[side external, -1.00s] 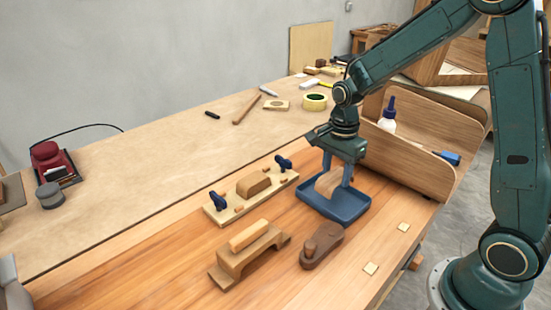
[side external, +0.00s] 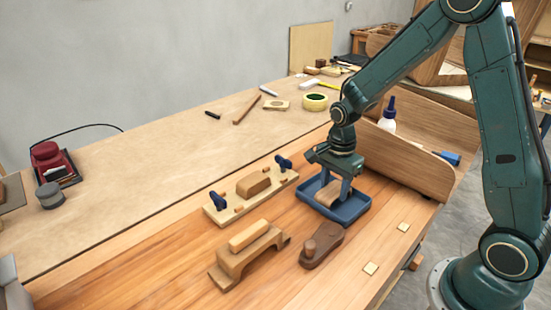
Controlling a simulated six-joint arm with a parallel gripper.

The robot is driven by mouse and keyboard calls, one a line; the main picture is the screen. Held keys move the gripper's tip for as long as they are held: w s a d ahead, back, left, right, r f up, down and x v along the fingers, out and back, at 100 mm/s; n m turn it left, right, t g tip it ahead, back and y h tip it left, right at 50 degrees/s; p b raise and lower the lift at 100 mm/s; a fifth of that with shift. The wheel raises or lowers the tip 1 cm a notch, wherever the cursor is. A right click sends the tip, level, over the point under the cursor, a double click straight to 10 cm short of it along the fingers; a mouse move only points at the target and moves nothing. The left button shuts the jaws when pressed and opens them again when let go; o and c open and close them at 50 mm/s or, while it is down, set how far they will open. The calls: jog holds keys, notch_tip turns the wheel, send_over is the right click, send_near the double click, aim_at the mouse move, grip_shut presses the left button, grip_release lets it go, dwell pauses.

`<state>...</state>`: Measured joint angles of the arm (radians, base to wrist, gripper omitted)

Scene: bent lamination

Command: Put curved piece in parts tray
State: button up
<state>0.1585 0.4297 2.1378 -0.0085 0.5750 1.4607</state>
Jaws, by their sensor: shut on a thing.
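The curved piece (side external: 328,194) is a small bent strip of light brown wood. My gripper (side external: 332,188) is shut on it, with the fingers pointing down inside the parts tray. The parts tray (side external: 354,211) is a shallow blue tray on the bench. The piece is low within the tray's walls. I cannot tell whether it touches the tray floor, as the fingers and near wall hide part of it.
A dark brown wooden block (side external: 322,245) stands just in front of the tray. A clamping jig (side external: 250,195) with blue knobs and a wooden form (side external: 247,254) are to the left. A curved wooden panel (side external: 415,165) and glue bottle (side external: 388,116) are behind, to the right.

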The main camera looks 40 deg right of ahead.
aim_at(334, 190)
jog(key=shift+f, duration=0.1)
jog(key=o, duration=1)
jog(key=shift+c, duration=0.2)
notch_tip(334, 190, up, 12)
jog(key=shift+r, duration=0.2)
dwell(0.4)
jog(key=s+a+r+n+t, duration=0.2)
jog(key=s+r+n, duration=0.2)
jog(key=s+n, duration=0.5)
jog(key=s+a+r+n+t, duration=0.3)
jog(key=s+r+n, duration=0.1)
jog(key=s+n, duration=0.5)
jog(key=shift+s+a+r+n+t, duration=0.3)
jog(key=shift+s+a+r, duration=0.1)
jog(key=shift+s, duration=0.15)
